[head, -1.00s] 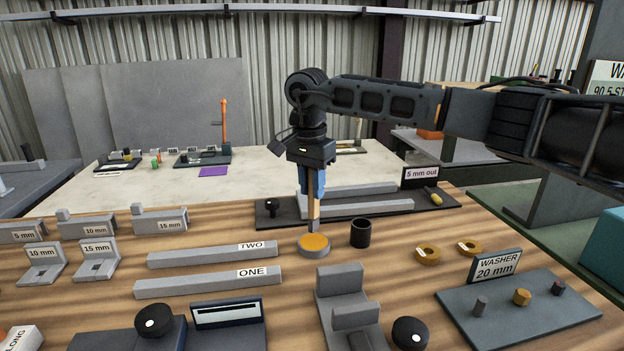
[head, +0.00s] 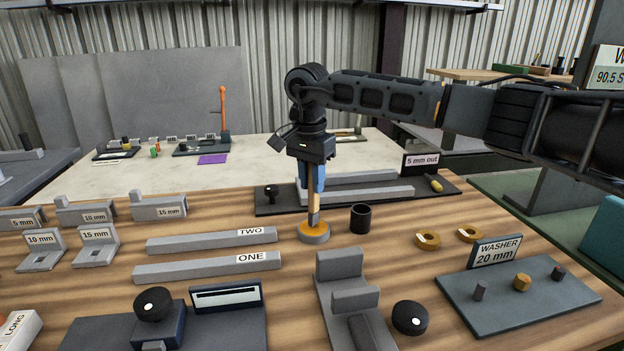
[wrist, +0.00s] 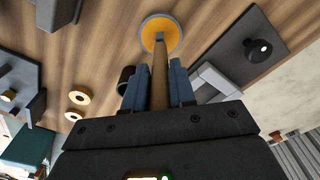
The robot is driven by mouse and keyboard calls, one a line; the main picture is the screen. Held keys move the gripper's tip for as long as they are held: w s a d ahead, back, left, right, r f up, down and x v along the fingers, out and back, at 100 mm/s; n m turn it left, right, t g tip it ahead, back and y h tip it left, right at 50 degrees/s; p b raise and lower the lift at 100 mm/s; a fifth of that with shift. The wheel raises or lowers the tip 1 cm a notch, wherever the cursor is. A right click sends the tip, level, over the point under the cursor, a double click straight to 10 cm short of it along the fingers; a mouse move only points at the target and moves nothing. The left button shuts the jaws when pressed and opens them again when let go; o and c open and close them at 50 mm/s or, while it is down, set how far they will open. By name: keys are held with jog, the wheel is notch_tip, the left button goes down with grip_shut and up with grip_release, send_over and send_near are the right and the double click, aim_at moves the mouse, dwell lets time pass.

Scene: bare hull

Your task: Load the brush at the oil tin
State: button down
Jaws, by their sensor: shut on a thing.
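My gripper (head: 311,178) points straight down over the wooden bench and is shut on the brush (head: 314,206), an upright stick with a wooden handle and a grey lower end. The oil tin (head: 304,236) is a low round grey dish with an amber surface. The brush's lower end is at the amber surface in the head view; its exact depth cannot be told. In the wrist view the brush (wrist: 159,75) runs between the blue fingers (wrist: 158,92) to the tin (wrist: 172,24). The brush hides part of the tin.
A black cup (head: 360,219) stands just right of the tin. Grey bars marked TWO (head: 205,241) and ONE (head: 200,268) lie to the left. A grey stepped block (head: 345,290) is in front. Two brass washers (head: 428,240) lie right. A dark tray (head: 430,203) with bars is behind.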

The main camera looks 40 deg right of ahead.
jog(key=shift+f+b, duration=0.4)
jog(key=shift+f, duration=0.2)
dwell(1.5)
jog(key=shift+r, duration=0.15)
jog(key=shift+r+p, duration=1.8)
jog(key=shift+r, duration=1.65)
